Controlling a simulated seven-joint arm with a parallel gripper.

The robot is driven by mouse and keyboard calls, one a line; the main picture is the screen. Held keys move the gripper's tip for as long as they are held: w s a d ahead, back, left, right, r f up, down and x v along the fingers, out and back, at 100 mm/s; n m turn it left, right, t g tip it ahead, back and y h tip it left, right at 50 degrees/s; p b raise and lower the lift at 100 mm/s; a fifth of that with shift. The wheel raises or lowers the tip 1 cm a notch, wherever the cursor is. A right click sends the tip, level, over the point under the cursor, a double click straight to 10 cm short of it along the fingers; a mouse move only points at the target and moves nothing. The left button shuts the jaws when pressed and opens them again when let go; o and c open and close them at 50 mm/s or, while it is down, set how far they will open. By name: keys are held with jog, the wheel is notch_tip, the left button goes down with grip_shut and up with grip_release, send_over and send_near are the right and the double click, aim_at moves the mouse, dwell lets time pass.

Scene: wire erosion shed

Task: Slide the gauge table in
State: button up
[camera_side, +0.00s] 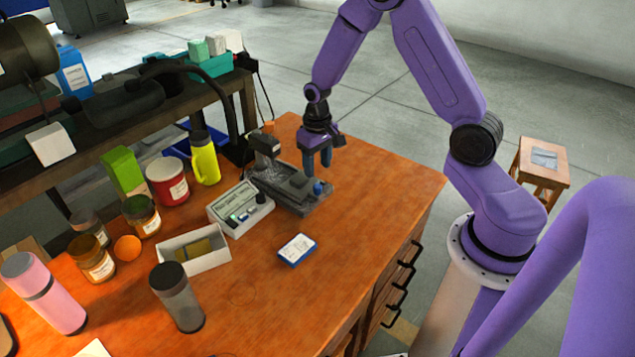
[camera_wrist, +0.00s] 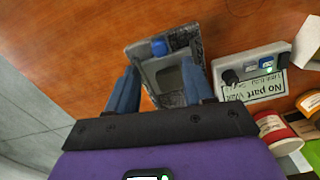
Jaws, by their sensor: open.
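The dark grey gauge (camera_side: 300,203) stands on the wooden bench in the side view, with an upright head at its left end. Its flat gauge table (camera_side: 293,183) lies low on the base, with a blue knob (camera_side: 319,188) at the right end. My gripper (camera_side: 317,166) points down just above and behind that end. In the wrist view my gripper (camera_wrist: 160,82) is open, its blue fingers apart on either side of the gauge, with nothing held. The blue knob (camera_wrist: 158,47) shows beyond the fingertips, and the gauge table (camera_wrist: 172,78) partly shows between the fingers.
A readout box (camera_side: 240,208) stands left of the gauge. The bench right of the gauge is clear.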

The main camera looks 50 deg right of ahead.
aim_at(317, 186)
notch_tip(317, 186, down, 7)
jog(key=shift+r, duration=0.15)
dwell(0.4)
